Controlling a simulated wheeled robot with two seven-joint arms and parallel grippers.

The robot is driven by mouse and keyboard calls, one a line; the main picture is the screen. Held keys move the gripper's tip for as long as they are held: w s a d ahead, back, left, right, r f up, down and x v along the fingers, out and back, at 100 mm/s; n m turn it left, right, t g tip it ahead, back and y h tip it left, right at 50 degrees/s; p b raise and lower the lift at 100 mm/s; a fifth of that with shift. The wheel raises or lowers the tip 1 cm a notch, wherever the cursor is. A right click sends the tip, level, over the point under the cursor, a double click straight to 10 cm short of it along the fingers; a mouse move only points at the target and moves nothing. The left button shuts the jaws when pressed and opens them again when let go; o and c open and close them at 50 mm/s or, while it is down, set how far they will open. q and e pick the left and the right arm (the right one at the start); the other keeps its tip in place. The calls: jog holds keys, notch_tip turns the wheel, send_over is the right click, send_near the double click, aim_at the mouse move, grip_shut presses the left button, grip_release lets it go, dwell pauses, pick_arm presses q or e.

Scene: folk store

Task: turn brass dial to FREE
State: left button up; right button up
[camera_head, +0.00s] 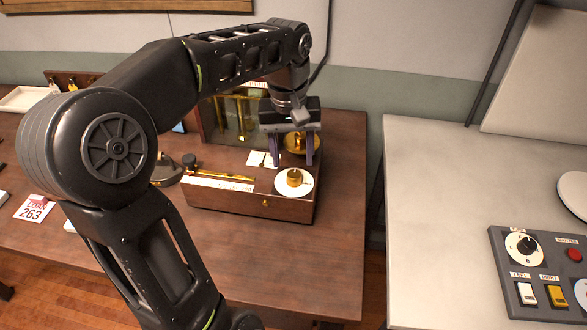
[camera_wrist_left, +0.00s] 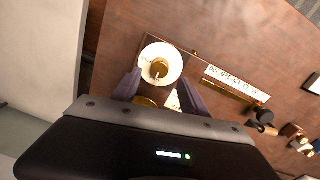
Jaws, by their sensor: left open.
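The brass dial (camera_head: 294,178) sits at the centre of a round white plate (camera_head: 304,187) on top of a wooden scale box (camera_head: 230,200). In the left wrist view the dial (camera_wrist_left: 159,68) shows a knob with a pale mark, and the plate's lettering is too small to read. My left gripper (camera_head: 292,164) points down just behind the dial, fingers apart and empty. In the left wrist view its fingers (camera_wrist_left: 160,92) frame the space beside the dial without touching it. My right gripper is not in view.
A brass beam (camera_head: 220,176) with a numbered strip lies left of the dial. A brass pan (camera_head: 300,144) is behind my fingers. A glass-fronted case (camera_head: 240,115) stands at the back. A control panel (camera_head: 540,270) is on the white counter at right. The table's front right is clear.

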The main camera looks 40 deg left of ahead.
aim_at(294, 173)
pick_arm(q)
notch_tip(294, 173, down, 5)
jog(key=shift+w, duration=0.1)
dwell(0.3)
grip_shut()
dwell(0.4)
